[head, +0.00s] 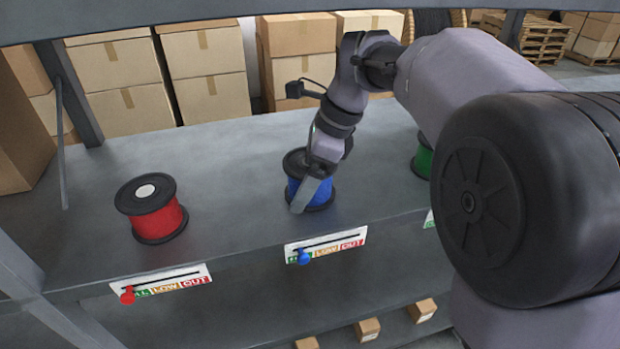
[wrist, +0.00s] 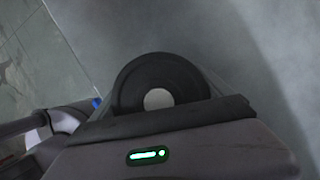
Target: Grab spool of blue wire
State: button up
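The spool of blue wire (head: 318,192) stands upright on the shelf in the middle of the head view, with black flanges and blue wire between them. My gripper (head: 308,190) is down at this spool, with one finger in front of its near left side. The far finger is hidden in the head view. In the wrist view the black top flange (wrist: 135,85) with a light round centre shows just beyond the gripper's body, which hides its lower part. The frames do not show whether the fingers press on the spool.
A spool of red wire (head: 155,212) stands to the left and a spool of green wire (head: 423,158) to the right, partly behind my arm. Labels with sliders (head: 326,246) line the shelf's front edge. Cardboard boxes (head: 120,75) stand behind. The shelf (head: 235,175) is clear between the red and blue spools.

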jog(key=c, duration=1.2)
